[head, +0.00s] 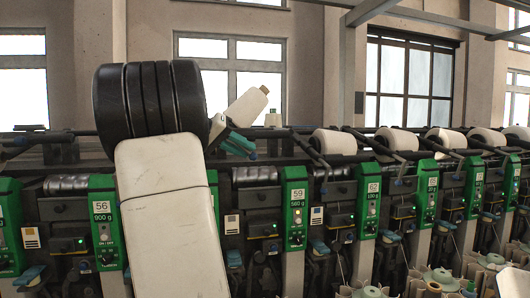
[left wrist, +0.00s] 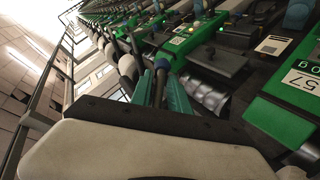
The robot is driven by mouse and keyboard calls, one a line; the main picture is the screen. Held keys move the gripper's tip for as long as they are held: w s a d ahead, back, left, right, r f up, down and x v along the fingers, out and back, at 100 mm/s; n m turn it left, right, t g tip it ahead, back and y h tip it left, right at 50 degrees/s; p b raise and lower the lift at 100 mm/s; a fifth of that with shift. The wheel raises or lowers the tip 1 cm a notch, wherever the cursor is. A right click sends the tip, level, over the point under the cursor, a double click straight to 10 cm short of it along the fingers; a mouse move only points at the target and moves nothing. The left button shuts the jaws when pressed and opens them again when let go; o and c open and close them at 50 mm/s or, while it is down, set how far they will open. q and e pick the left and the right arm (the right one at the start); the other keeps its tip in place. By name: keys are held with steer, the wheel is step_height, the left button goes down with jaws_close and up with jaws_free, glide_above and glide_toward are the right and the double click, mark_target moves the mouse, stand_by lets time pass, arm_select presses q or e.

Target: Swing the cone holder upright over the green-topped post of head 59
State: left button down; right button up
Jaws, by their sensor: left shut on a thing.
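The green panel of head 59 (head: 296,200) stands at the middle of the machine row in the head view. My left gripper (head: 238,144) is at the rail just left of it, with teal fingers partly hidden by my arm. In the left wrist view the teal fingers (left wrist: 168,92) are closed around a dark rod with a blue end (left wrist: 162,64), which appears to be the cone holder's handle. A white cone with a tan tip (head: 247,107) leans to the right above the fingers. My right gripper is not in view.
Head 62 (head: 368,203) is right of head 59, and head 56 (head: 104,225) is left, partly covered by my arm. White yarn packages (head: 334,142) lie along the rail on the right.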

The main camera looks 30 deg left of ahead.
arm_select(q)
steer(key=t+h, duration=0.1)
steer(key=d+r+t+h, duration=0.1)
steer(key=shift+w+r+n+t, duration=0.15)
steer(key=shift+w+n+t, duration=0.15)
steer(key=shift+w+n, duration=0.1)
steer(key=shift+d+r+n+t+h, duration=0.15)
steer(key=shift+r+n+t+h, duration=0.2)
steer(key=shift+t+h, duration=0.3)
steer(key=shift+d+r+n+t+h, duration=0.15)
steer(key=shift+r+t+h, duration=0.3)
steer(key=shift+t, duration=0.3)
steer(key=c, duration=1.5)
jaws_free()
steer(key=shift+w, duration=0.1)
steer(key=shift+a, duration=0.1)
steer(key=shift+s+a, duration=0.2)
steer(key=shift+s, duration=0.05)
steer(key=v, duration=0.7)
steer(key=shift+s, duration=0.1)
